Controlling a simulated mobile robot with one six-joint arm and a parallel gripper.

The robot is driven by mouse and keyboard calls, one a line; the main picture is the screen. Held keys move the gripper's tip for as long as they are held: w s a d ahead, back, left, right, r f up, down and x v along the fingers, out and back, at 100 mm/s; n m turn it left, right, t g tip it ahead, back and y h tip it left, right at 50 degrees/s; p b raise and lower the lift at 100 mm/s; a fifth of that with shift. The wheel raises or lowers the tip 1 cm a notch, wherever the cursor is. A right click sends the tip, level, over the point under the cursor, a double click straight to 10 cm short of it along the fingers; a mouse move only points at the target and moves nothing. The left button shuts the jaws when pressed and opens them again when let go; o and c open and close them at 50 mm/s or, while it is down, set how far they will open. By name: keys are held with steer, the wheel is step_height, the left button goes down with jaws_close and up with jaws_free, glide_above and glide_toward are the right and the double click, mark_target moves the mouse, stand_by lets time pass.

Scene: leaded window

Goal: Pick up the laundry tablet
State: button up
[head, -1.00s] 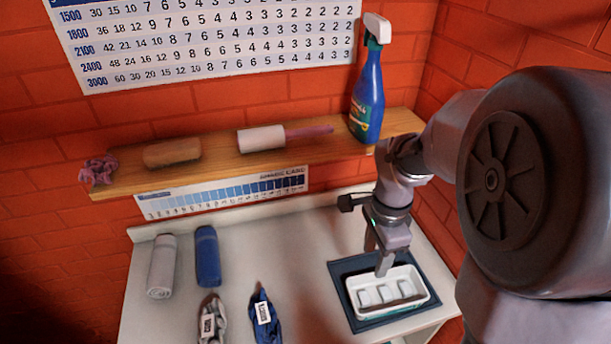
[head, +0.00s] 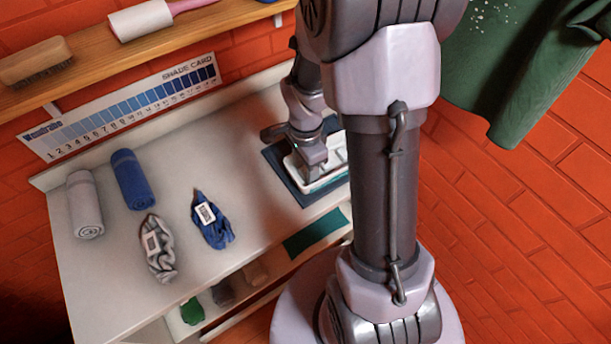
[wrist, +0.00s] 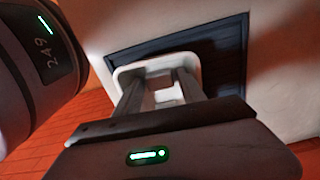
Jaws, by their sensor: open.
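A white tray (head: 326,183) stands on a dark blue mat (head: 284,179) at the right end of the white bench. In the wrist view, the white tray (wrist: 190,64) shows beyond my fingers on the dark mat (wrist: 228,50). A pale laundry tablet (wrist: 165,95) shows between my two fingers, apparently in the tray. My gripper (head: 314,170) is open and points down at the tray; its fingers (wrist: 160,84) reach over or into it. I cannot tell whether they touch the tablet. My arm hides part of the tray.
Rolled grey (head: 86,203) and blue (head: 134,179) cloths lie on the left of the bench, with tagged grey (head: 158,250) and blue (head: 211,222) cloths nearer the front. A shelf (head: 90,70) runs above the back. The bench between cloths and mat is clear.

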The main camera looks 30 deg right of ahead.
steer(key=shift+r, duration=0.15)
steer(key=shift+c, duration=1.1)
jaws_close()
steer(key=shift+r, duration=0.1)
step_height(320, 180, up, 10)
steer(key=p, duration=0.4)
